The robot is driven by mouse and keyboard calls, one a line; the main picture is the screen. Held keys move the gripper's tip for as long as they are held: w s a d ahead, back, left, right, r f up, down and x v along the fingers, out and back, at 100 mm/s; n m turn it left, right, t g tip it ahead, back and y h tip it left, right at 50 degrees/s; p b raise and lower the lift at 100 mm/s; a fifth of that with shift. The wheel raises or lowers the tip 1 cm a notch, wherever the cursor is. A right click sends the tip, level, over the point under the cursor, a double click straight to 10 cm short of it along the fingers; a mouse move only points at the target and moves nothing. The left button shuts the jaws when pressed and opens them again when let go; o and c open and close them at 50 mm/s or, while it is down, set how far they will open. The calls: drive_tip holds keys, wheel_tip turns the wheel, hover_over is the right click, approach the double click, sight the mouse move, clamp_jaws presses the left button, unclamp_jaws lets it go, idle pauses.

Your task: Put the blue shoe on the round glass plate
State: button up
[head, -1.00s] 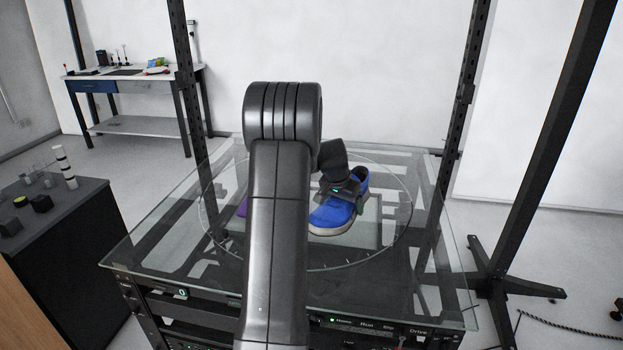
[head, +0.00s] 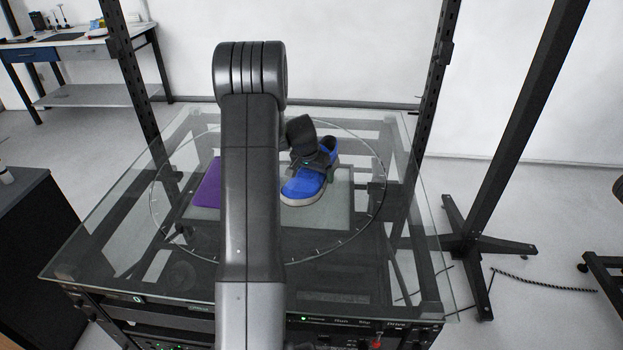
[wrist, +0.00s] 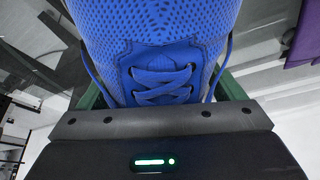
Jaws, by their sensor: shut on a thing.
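The blue shoe (head: 304,184) has a pale sole and is at the round glass plate (head: 345,237), right of my arm in the head view. My gripper (head: 318,170) is shut on the shoe from above, with a green finger showing at its right side. In the wrist view the blue mesh and laces of the shoe (wrist: 155,62) fill the middle, between the green fingers of my gripper (wrist: 160,95). I cannot tell whether the sole touches the glass. My arm hides part of the plate.
A purple item (head: 207,186) lies left of my arm on the plate area. Dark upright posts (head: 130,85) stand at the back of the glass table (head: 90,255). A workbench (head: 75,45) is at the far left. The plate's front is clear.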

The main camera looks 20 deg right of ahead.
wheel_tip(320, 180, down, 4)
drive_tip(key=shift+r, duration=0.2)
drive_tip(key=o, duration=0.9)
drive_tip(key=shift+o, duration=0.2)
drive_tip(key=shift+r, duration=0.15)
drive_tip(key=b+v, duration=0.1)
drive_tip(key=v, duration=1.1)
drive_tip(key=shift+a, duration=0.1)
